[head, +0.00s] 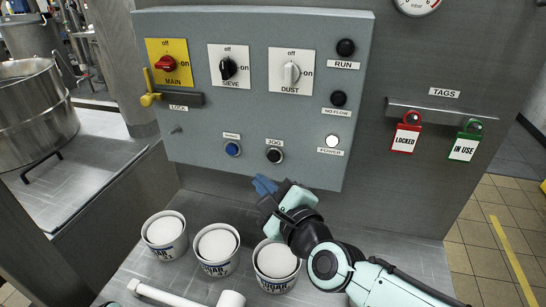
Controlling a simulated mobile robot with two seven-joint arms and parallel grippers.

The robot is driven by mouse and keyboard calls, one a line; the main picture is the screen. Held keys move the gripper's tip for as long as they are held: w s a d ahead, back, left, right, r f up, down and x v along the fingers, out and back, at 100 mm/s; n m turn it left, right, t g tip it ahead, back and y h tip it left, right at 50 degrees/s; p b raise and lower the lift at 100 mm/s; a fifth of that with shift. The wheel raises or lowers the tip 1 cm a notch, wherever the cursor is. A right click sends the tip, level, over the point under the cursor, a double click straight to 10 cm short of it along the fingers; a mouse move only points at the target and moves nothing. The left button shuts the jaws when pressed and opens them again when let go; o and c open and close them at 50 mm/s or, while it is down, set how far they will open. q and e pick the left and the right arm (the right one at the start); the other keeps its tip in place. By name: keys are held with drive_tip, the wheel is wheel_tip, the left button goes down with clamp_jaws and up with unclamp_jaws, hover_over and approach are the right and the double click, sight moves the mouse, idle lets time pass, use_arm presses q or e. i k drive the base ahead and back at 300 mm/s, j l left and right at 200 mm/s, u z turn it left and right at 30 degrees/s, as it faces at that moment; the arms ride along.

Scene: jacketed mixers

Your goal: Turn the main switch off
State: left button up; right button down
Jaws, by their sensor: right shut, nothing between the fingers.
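The main switch (168,64) is a red knob on a yellow plate at the upper left of the grey control panel (300,112). Its plate reads "off" at the top and "on" at the right. The red grip looks turned sideways, towards "on". A yellow lock lever (151,98) sits just below it, by the LOCK label. My right gripper (265,186) is shut and empty, with blue fingertips, in front of the panel's lower edge. It is well below and to the right of the main switch, apart from it.
The black SIEVE knob (229,68) and white DUST knob (291,74) stand right of the main switch. Buttons and lamps lie below and right. Several white tubs (217,247) stand on the metal bench. LOCKED (405,138) and IN USE (464,147) tags hang at right.

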sight(166, 63)
drive_tip(key=k+l, duration=1.05)
drive_tip(key=k, duration=0.3)
